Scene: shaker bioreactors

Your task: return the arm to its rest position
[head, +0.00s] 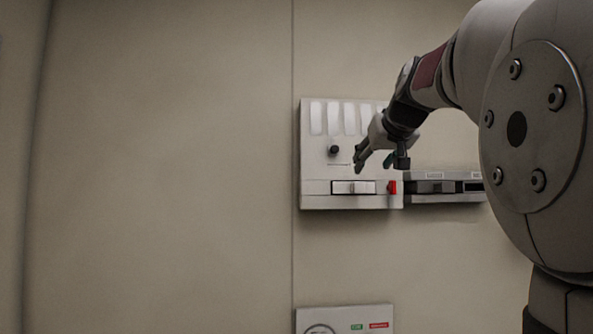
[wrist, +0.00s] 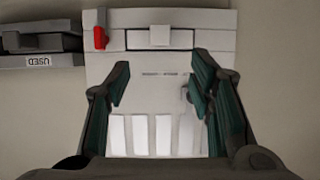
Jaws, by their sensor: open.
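My gripper (head: 372,162) hangs from my arm in front of a white wall panel (head: 315,170) in the head view. In the wrist view my gripper (wrist: 160,88) is open, its two dark fingers with green pads spread apart and nothing between them. The white panel (wrist: 150,90) fills the space behind the fingers, apart from them as far as I can tell. My arm reaches in from the right of the head view and hides part of the panel.
The panel bears a red switch (head: 392,187), a black knob (head: 334,150) and a wide white switch (head: 354,187). A grey rack (head: 440,198) adjoins it on the right; its label reads "USED" in the wrist view (wrist: 37,61). Another panel (head: 345,318) sits below. The left wall is bare.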

